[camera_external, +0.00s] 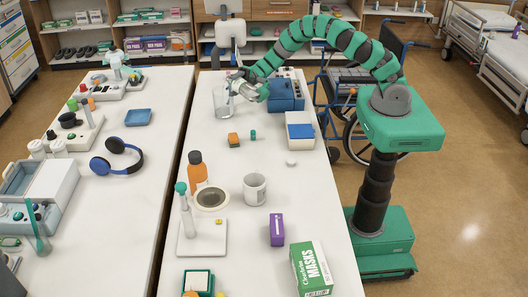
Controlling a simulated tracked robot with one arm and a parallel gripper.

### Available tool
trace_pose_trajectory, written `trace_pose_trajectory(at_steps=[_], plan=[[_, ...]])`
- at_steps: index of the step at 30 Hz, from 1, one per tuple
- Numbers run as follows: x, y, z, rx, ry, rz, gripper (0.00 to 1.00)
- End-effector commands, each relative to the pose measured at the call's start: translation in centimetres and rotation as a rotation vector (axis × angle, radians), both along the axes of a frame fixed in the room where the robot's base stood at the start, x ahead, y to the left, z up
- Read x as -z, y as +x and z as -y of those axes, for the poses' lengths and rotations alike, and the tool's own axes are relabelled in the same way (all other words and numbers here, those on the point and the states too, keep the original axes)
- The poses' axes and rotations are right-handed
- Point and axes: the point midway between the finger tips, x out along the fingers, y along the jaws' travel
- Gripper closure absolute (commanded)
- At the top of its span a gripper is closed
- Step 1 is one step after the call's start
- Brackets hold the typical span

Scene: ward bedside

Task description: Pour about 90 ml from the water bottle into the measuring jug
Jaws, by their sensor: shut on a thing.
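My gripper (239,77) is at the far part of the middle table, at the end of my green arm. It is shut on a pale, clear bottle with a green part, which I take to be the water bottle (251,90). The bottle lies tilted well over, nearly level, with its left end near the top of the clear measuring jug (220,104). The jug stands upright on the white table. Whether bottle and jug touch, whether water runs, and the level in the jug are too small to tell.
A blue box-like device (287,94) stands close right of the jug. The table around the jug's near side is clear.

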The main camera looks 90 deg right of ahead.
Motion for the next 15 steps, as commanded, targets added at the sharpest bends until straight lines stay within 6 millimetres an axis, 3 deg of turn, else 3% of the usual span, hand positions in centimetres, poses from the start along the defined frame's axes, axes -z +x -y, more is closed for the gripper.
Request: trace_pose_trajectory(at_steps=[15], plan=[[0.06,-0.20,-0.31,0.000,-0.005,0.007,0.76]])
